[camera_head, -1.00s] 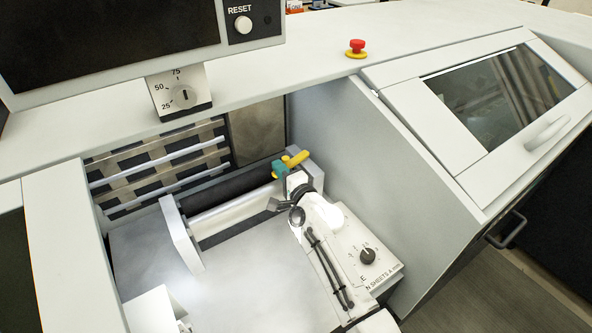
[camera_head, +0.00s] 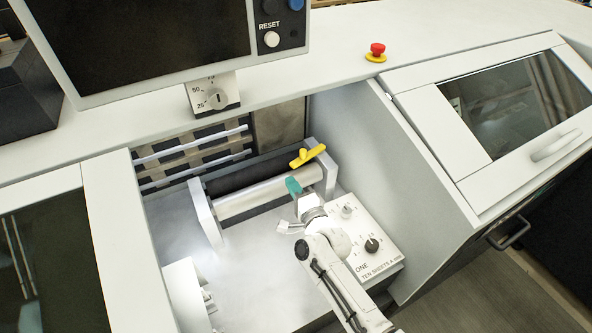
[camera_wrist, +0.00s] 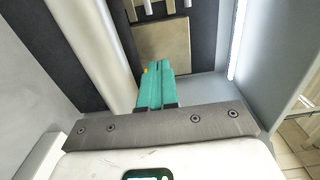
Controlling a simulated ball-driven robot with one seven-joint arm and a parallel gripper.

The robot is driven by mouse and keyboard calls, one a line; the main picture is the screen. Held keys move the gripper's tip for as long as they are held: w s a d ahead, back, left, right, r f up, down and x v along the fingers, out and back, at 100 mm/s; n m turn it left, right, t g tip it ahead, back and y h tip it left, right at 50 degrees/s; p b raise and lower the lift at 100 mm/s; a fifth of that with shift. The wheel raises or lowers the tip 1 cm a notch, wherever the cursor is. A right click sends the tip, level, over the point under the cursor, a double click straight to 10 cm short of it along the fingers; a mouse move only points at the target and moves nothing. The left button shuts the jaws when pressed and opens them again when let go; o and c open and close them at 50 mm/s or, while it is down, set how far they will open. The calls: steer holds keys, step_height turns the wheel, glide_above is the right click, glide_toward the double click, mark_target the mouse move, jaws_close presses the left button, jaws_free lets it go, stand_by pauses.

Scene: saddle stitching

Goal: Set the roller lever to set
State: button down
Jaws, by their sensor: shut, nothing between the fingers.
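The roller lever (camera_head: 307,156) is a yellow handle on the light end plate at the right end of the rollers (camera_head: 266,195). It slants from lower left to upper right in the head view. My gripper (camera_head: 293,186), with teal fingers, is shut and empty. It is just in front of and below the lever, over the roller's right end, with a small gap in the head view. In the wrist view the closed fingers (camera_wrist: 155,86) hide nearly all of the lever, with only a yellow speck at their left edge. No set marking is readable.
A tall grey side wall (camera_head: 385,165) bounds the bay on the right. A red stop button (camera_head: 377,50) sits on the top ledge. The grey plate (camera_head: 245,260) left of my arm is clear.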

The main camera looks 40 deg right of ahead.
steer(key=s+a+p, duration=0.1)
steer(key=a, duration=0.1)
steer(key=m+b, duration=0.6)
steer(key=m, duration=1.2)
glide_toward(305, 155)
steer(key=b+x, duration=0.1)
steer(key=x, duration=0.5)
steer(key=shift+w+d+b, duration=0.15)
steer(key=shift+w+b, duration=0.2)
steer(key=shift+w, duration=0.05)
steer(key=shift+w, duration=0.1)
steer(key=shift+w+a, duration=0.25)
steer(key=shift+w, duration=0.35)
steer(key=shift+w+a, duration=0.2)
steer(key=shift+w, duration=0.4)
steer(key=shift+a, duration=0.1)
